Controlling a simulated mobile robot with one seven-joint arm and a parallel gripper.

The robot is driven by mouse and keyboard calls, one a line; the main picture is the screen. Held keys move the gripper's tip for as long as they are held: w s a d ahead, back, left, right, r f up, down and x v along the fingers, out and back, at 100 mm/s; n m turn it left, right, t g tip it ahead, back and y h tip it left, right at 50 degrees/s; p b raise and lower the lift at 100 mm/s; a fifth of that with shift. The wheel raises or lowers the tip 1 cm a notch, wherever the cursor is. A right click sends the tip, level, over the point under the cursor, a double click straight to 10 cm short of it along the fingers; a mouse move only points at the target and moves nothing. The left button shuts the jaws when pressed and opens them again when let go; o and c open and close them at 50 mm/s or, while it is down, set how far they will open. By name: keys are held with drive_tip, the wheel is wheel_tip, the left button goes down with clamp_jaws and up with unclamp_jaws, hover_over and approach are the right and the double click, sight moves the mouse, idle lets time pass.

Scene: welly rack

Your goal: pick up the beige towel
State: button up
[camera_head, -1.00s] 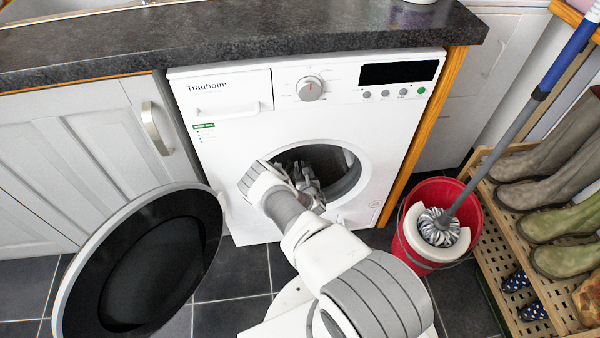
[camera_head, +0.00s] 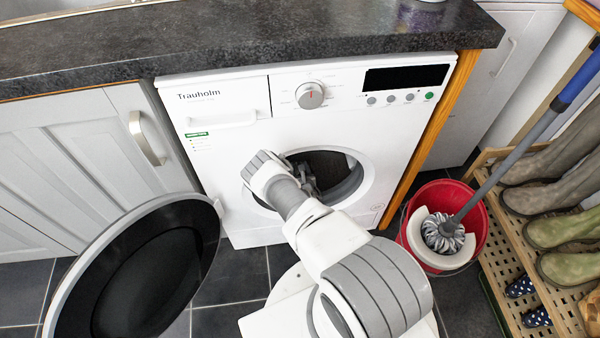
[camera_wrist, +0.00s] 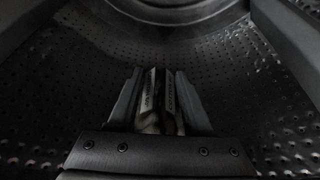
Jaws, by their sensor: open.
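The white washing machine (camera_head: 230,150) has its round door (camera_head: 140,270) swung open to the left. My arm reaches through the opening, and my gripper (camera_wrist: 160,75) is inside the dark, perforated drum (camera_wrist: 240,90). The gripper is open, its fingers a small gap apart. A small beige patch, apparently the towel (camera_wrist: 150,122), shows low between the fingers in the wrist view. Most of it is hidden by the fingers and the gripper body, and I cannot tell whether they touch it. In the head view the drum's contents are hidden by my arm and shadow.
The drum's rim (camera_head: 352,185) closely surrounds my wrist. A red bucket (camera_head: 470,200) with a mop (camera_head: 445,232) stands right of the machine, beside a wooden rack (camera_head: 515,265) of boots. A dark worktop (camera_head: 240,35) overhangs above.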

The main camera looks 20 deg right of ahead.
drive_tip(key=shift+c, duration=0.2)
clamp_jaws()
drive_tip(key=shift+w, duration=0.1)
idle(1.3)
